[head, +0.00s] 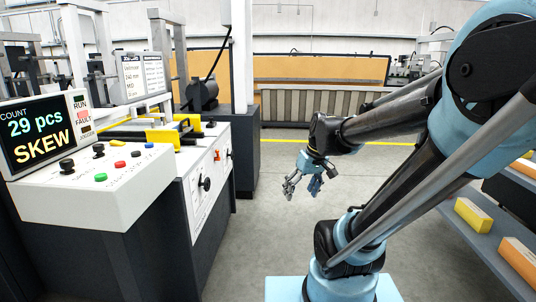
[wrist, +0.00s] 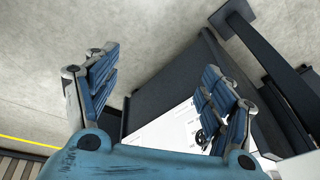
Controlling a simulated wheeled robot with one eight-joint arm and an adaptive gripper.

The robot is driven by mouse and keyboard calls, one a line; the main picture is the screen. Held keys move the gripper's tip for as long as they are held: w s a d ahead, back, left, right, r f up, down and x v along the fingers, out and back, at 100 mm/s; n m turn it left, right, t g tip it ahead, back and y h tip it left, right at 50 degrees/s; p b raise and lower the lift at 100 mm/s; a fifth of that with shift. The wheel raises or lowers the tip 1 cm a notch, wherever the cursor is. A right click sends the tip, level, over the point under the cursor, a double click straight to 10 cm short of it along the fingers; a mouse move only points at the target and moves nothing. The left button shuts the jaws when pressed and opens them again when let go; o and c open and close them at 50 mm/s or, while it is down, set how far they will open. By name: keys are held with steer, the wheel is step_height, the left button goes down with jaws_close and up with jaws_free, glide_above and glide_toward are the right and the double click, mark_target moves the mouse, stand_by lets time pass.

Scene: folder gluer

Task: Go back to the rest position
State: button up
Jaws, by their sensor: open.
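My gripper (head: 302,184) hangs in the open aisle in the head view, fingers pointing down, to the right of the machine and clear of it. Its fingers are apart with nothing between them. In the wrist view my gripper (wrist: 160,95) shows its two blue finger groups spread wide, with the grey floor and a dark machine side beyond. My arm comes in from the right of the head view and is bent.
The control panel (head: 98,195) with buttons stands at left, beside a display (head: 38,132) reading "29 pcs SKEW". A grey shelf (head: 455,235) holds a yellow box (head: 473,217) and an orange box (head: 520,260) at right. The floor (head: 262,225) between is clear.

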steer(key=s+d+f+m+h, duration=0.2)
steer(key=s+d+f+m, duration=0.2)
steer(key=s+d, duration=0.4)
steer(key=shift+s+f+m+h, duration=0.3)
steer(key=shift+s+f, duration=0.4)
steer(key=shift+f, duration=0.1)
steer(key=shift+w+f, duration=0.2)
steer(key=shift+w, duration=0.25)
